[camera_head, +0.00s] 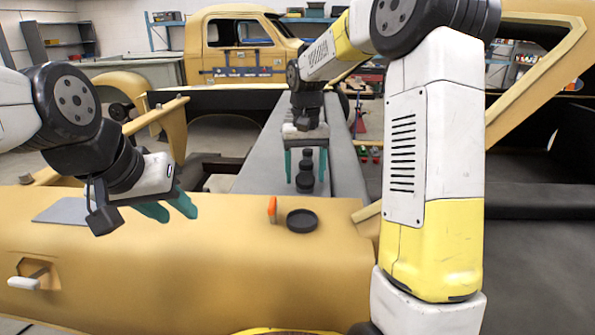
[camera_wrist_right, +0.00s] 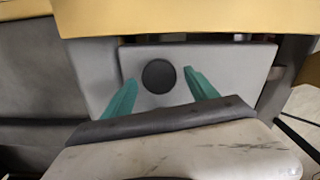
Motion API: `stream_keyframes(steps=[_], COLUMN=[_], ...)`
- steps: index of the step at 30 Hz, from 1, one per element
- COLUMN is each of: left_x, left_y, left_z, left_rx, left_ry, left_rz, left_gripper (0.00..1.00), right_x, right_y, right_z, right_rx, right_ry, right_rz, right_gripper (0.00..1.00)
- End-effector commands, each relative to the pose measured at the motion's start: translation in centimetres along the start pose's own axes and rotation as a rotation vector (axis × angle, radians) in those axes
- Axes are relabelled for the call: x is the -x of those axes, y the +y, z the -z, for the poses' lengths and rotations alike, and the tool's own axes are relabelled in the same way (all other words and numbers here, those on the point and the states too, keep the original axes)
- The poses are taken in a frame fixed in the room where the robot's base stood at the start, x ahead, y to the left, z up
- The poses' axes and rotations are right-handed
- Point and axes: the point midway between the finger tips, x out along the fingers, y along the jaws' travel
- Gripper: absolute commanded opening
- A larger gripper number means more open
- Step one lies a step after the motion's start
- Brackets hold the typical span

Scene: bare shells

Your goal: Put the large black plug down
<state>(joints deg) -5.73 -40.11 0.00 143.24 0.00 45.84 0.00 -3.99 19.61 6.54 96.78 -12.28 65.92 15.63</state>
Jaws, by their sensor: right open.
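A black plug (camera_head: 305,172), with a narrow upper part and a wider base, stands upright on the grey surface in the head view. From above, in the right wrist view, it shows as a round black disc (camera_wrist_right: 159,76). My right gripper (camera_head: 305,179) is open, its teal fingers on either side of the plug with gaps between. In the right wrist view both fingers (camera_wrist_right: 160,88) look apart from it. My left gripper (camera_head: 181,214) is open and empty above the yellow panel at the left.
A round black dish-like part (camera_head: 301,221) and a small orange piece (camera_head: 272,209) rest on the yellow panel (camera_head: 230,265). A grey flat plate (camera_head: 62,211) lies at its left. A yellow truck cab (camera_head: 240,45) stands behind. The grey surface (camera_head: 262,165) around the plug is mostly clear.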

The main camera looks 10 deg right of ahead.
Motion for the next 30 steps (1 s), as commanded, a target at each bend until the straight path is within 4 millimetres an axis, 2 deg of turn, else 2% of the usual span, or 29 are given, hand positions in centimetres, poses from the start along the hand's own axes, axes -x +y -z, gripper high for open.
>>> stream_keyframes(steps=[5,15,23,26,30], left_x=[0.0,0.0,0.0,0.0,0.0], left_y=[0.0,0.0,0.0,0.0,0.0], left_z=[0.0,0.0,0.0,0.0,0.0], left_rx=[0.0,0.0,0.0,0.0,0.0], left_ry=[0.0,0.0,0.0,0.0,0.0], left_rz=[0.0,0.0,0.0,0.0,0.0], left_gripper=[0.36,0.36,0.36,0.36,0.36], right_x=[2.3,9.3,11.9,12.6,13.7], right_y=[0.0,0.0,0.1,0.3,1.1], right_z=[0.1,0.1,-0.2,-1.4,-5.2], right_rx=[0.0,0.0,0.001,0.007,0.024], right_ry=[0.006,0.005,0.006,0.032,0.112], right_rz=[0.001,0.001,0.002,0.011,0.038], right_gripper=[0.67,0.67,0.67,0.67,0.67])
